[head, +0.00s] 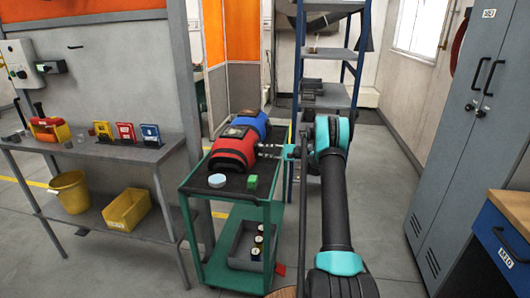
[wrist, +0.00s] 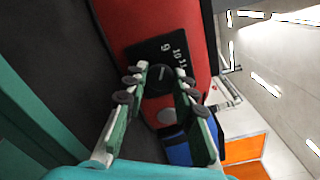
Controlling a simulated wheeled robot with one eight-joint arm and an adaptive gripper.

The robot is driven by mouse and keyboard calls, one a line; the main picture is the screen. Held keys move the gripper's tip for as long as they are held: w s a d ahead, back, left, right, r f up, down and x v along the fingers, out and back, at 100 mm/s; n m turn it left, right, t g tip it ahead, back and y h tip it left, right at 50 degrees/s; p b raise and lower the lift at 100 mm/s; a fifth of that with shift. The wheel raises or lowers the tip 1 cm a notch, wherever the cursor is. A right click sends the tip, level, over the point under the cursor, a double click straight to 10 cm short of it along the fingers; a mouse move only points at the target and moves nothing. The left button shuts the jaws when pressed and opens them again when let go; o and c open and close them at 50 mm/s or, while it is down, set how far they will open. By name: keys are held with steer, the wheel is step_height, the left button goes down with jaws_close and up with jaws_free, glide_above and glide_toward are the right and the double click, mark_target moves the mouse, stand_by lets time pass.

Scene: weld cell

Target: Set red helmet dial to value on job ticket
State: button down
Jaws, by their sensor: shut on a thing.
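The red helmet (head: 234,147) lies on the top of the green cart (head: 190,190) in the head view, in front of the blue helmet (head: 254,121). In the wrist view the red helmet (wrist: 203,45) fills the upper middle. Its black dial plate (wrist: 170,52) carries white numbers, with 9, 10 and 11 partly readable. The round black dial knob (wrist: 158,80) sits between my gripper's fingertips. My gripper (wrist: 160,84) is shut on the knob; it reaches the helmet's right side in the head view (head: 268,150). The knob's pointer is too small to read. No job ticket is readable.
A light blue round tin (head: 217,181) and a green block (head: 253,181) stand on the cart top near the helmet. A grey bin (head: 247,243) sits on its lower shelf. A workbench (head: 100,150) stands left, a blue shelf rack (head: 327,95) behind, grey lockers (head: 462,130) right.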

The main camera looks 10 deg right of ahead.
stand_by(0.4)
steer(key=c, duration=1.2)
jaws_free()
steer(key=v, duration=1.2)
